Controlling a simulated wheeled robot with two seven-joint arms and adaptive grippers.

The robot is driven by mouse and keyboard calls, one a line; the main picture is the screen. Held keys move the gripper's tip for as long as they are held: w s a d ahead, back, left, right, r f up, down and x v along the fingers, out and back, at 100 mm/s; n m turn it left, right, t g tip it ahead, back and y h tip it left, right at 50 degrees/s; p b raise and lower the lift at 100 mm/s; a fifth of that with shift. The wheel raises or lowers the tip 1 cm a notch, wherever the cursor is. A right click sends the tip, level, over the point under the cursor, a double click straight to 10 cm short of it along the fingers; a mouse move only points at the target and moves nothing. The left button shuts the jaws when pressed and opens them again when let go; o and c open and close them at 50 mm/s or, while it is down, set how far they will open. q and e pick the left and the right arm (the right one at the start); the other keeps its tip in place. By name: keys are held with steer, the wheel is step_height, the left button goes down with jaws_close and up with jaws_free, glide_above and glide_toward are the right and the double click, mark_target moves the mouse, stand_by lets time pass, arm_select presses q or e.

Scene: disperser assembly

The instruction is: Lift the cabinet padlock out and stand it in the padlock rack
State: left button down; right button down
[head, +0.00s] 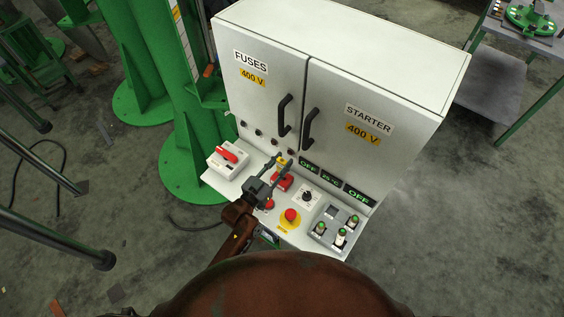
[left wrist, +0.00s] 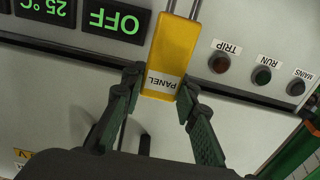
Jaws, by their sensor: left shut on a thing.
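The yellow cabinet padlock (left wrist: 172,55) carries a white PANEL label. In the left wrist view its body lies between the fingertips of my left gripper (left wrist: 160,85), which is shut on it. Its metal shackle runs out of the top of that view, so its far end is hidden. In the head view my left gripper (head: 281,164) reaches over the sloped control desk, with a small bit of the yellow padlock (head: 281,160) at its fingertips. I cannot pick out the padlock rack with certainty. My right gripper is not in view.
The white cabinet (head: 340,80) with two black door handles stands behind the desk. A red-handled switch (head: 228,154), a red block (head: 282,181), a rotary knob (head: 307,197), a red emergency button (head: 291,216) and a grey tray (head: 350,218) with green-topped pieces crowd the desk.

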arm_select(q)
steer(key=shift+p, duration=0.3)
stand_by(0.5)
stand_by(0.4)
steer(key=shift+r, duration=0.1)
steer(key=shift+f, duration=0.35)
stand_by(0.5)
steer(key=shift+f+b, duration=1.2)
steer(key=shift+f, duration=0.8)
steer(key=c, duration=1.7)
jaws_free()
steer(key=shift+c, duration=0.2)
steer(key=o, duration=0.3)
